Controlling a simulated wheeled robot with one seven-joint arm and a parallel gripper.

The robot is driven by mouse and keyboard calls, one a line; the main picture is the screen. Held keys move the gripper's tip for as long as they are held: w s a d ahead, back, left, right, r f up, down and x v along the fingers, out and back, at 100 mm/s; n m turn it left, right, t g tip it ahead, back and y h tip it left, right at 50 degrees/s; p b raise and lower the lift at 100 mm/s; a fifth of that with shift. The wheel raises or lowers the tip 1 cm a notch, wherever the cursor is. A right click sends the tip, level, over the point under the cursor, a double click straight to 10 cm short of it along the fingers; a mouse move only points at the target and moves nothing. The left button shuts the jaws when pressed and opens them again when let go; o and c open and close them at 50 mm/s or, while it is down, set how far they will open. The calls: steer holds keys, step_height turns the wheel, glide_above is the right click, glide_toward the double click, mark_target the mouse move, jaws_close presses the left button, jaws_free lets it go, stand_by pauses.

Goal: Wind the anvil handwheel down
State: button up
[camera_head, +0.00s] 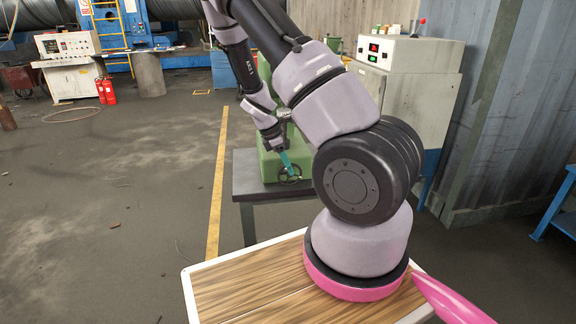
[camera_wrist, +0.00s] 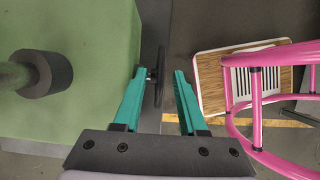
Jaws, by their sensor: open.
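The dark handwheel (camera_head: 289,179) sits low on the front of the green machine (camera_head: 268,166) in the head view, partly behind my gripper. My gripper (camera_head: 289,168) hangs just above it with teal fingers. In the wrist view, the handwheel (camera_wrist: 160,76) shows nearly edge-on, on a short shaft from the side of the green machine (camera_wrist: 85,35). My gripper (camera_wrist: 159,71) is open, one finger on each side of the wheel's rim in the picture. I see no clear contact, and depth is hard to tell. A dark cylinder (camera_wrist: 46,74) on a green rod stands at left.
The machine stands on a dark table (camera_head: 243,184). A grey cabinet with a lit display box (camera_head: 403,52) is behind it at right. My arm covers much of the machine. A yellow floor line (camera_head: 218,180) runs left of the table, where floor is open.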

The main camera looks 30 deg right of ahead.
mark_target(278, 174)
jaws_close()
steer(key=shift+a+h, duration=0.15)
steer(key=shift+h, duration=0.15)
steer(key=shift+w+a+f+g+h, duration=0.1)
steer(key=shift+a+g+h, duration=0.1)
steer(key=shift+h, duration=0.4)
steer(key=shift+w+a+f+g+h, duration=0.1)
steer(key=shift+a+g+h, duration=0.1)
steer(key=shift+h, duration=0.4)
steer(key=h, duration=0.1)
steer(key=g+h, duration=0.1)
steer(key=h, duration=0.1)
steer(key=a+h, duration=0.1)
steer(key=shift+w+a+f, duration=0.1)
steer(key=shift+w+f, duration=0.1)
steer(key=shift+f, duration=0.2)
steer(key=h, duration=0.1)
steer(key=f+g+h, duration=0.1)
steer(key=h, duration=0.1)
steer(key=shift+w+a+h, duration=0.1)
steer(key=shift+a+h, duration=0.2)
steer(key=shift+a, duration=0.05)
steer(key=shift+a+f+g+h, duration=0.1)
steer(key=shift+f+g+h, duration=0.2)
steer(key=shift+h, duration=0.45)
steer(key=shift+a+f+g+h, duration=0.1)
steer(key=shift+f+g+h, duration=0.15)
steer(key=shift+h, duration=0.5)
jaws_free()
